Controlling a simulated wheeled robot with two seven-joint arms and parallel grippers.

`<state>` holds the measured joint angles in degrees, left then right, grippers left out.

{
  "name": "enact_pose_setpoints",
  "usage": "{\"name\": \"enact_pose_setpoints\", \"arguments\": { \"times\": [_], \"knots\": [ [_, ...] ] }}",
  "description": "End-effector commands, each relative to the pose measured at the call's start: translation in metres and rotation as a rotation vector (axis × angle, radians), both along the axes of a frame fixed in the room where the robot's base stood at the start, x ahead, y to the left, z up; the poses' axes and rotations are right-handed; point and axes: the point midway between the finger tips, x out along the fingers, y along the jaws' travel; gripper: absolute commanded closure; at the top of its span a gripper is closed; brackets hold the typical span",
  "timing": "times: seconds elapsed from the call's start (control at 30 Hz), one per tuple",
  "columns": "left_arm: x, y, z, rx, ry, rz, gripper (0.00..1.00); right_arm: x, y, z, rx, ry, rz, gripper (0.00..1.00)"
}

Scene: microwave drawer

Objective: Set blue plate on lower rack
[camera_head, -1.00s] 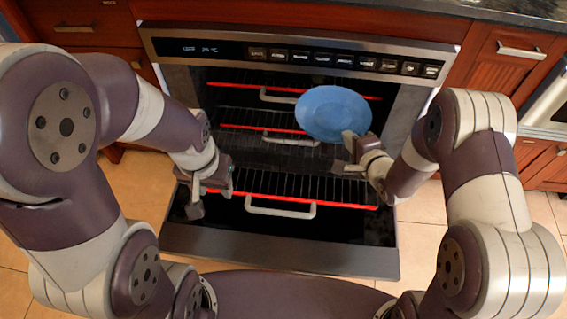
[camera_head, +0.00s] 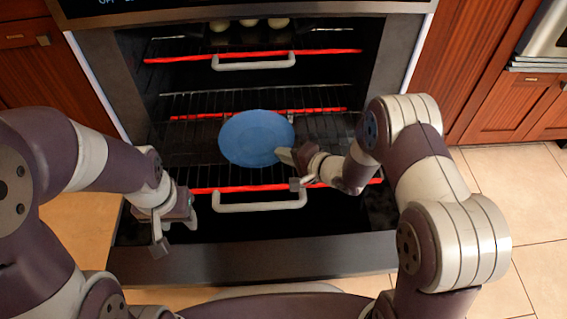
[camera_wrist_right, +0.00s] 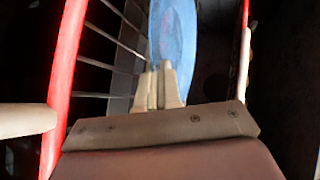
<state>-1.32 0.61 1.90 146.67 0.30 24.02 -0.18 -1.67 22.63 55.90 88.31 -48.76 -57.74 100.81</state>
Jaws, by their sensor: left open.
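The blue plate (camera_head: 256,138) is inside the open oven, over the lower rack (camera_head: 235,188) with its red front bar and pale handle. I cannot tell whether it touches the rack wires. My right gripper (camera_head: 287,157) is shut on the plate's near right rim. In the right wrist view the fingers (camera_wrist_right: 158,88) pinch the plate (camera_wrist_right: 175,35), with rack wires and a red bar to its left. My left gripper (camera_head: 176,222) is open and empty, in front of the oven at the left, apart from the plate.
The upper rack (camera_head: 180,58) holds several pale round items (camera_head: 248,22). A middle rack's red bar (camera_head: 190,117) lies behind the plate. The lowered oven door (camera_head: 250,262) lies below the racks. Wooden cabinets (camera_head: 28,65) flank the oven.

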Motion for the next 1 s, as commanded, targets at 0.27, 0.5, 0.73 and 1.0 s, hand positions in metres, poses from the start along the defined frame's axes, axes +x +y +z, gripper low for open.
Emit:
{"name": "enact_pose_setpoints", "arguments": {
  "times": [0.27, 0.5, 0.73, 1.0],
  "knots": [
    [0.0, 0.0, -0.009, 0.0, 0.0, 0.0, 0.54, 0.0, 0.0, -0.011, 0.0, -0.001, -0.001, 1.0],
    [0.0, 0.0, -0.009, 0.0, 0.0, 0.0, 0.54, 0.0, 0.0, -0.014, -0.001, 0.002, -0.001, 0.86],
    [0.0, 0.0, -0.007, 0.0, 0.0, 0.0, 0.54, -0.001, -0.001, -0.01, 0.0, 0.001, -0.001, 0.86],
    [0.0, 0.0, 0.028, 0.0, 0.0, 0.0, 0.54, -0.031, -0.034, 0.015, -0.001, 0.004, -0.005, 0.86]
  ]
}}
